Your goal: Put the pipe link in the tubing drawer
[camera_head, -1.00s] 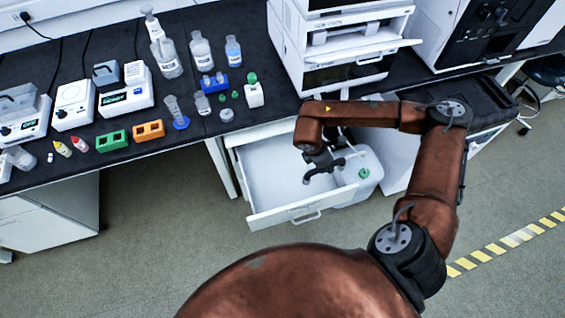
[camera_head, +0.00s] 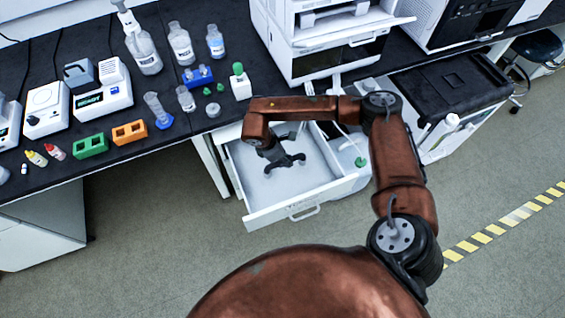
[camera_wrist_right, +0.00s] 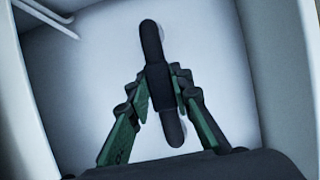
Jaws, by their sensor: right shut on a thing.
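The pipe link (camera_wrist_right: 153,45) is a dark rod-like piece with a thicker middle. In the right wrist view my right gripper (camera_wrist_right: 163,88) is shut on its thick middle, with one green-sided finger on each side. In the head view the right gripper (camera_head: 287,163) is over the open white tubing drawer (camera_head: 280,211), inside its walls. The drawer's pale floor shows beneath the link in the wrist view; whether the link touches it I cannot tell. My left gripper is not in view.
A container with a green cap (camera_head: 360,161) stands right of the drawer. The dark bench (camera_head: 180,150) above holds bottles, a green block (camera_head: 90,146), an orange block (camera_head: 130,132) and instruments. A white instrument stack (camera_head: 325,40) rises behind the drawer. The floor in front is clear.

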